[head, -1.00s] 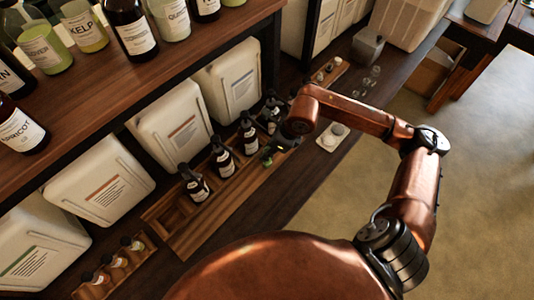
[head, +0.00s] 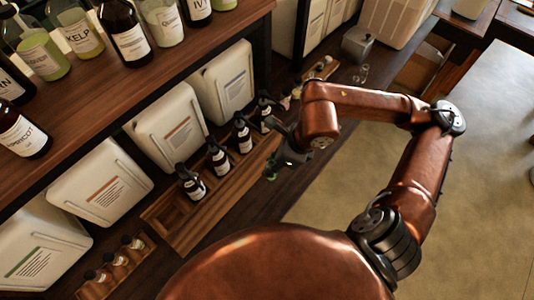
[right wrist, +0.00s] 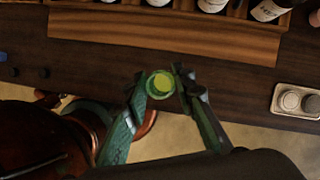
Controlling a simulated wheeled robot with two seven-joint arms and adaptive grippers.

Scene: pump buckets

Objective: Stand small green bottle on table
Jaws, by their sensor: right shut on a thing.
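The small green bottle (right wrist: 161,84) sits between the two fingertips of my right gripper in the right wrist view, seen from above with its round yellow-green top toward the camera. My right gripper (right wrist: 160,82) is shut on it. In the head view my right gripper (head: 279,163) holds the green bottle (head: 271,174) in front of the wooden rack. The dark table (right wrist: 60,55) lies below, and the bottle appears close to its front edge. I cannot tell whether the bottle's base touches the table. My left gripper is not in view.
A wooden rack (head: 205,212) with several dark pump bottles stands behind the gripper. White canisters (head: 170,118) line the back. A small tray with round pieces (right wrist: 298,102) lies near the table edge. A strip of bare table runs in front of the rack.

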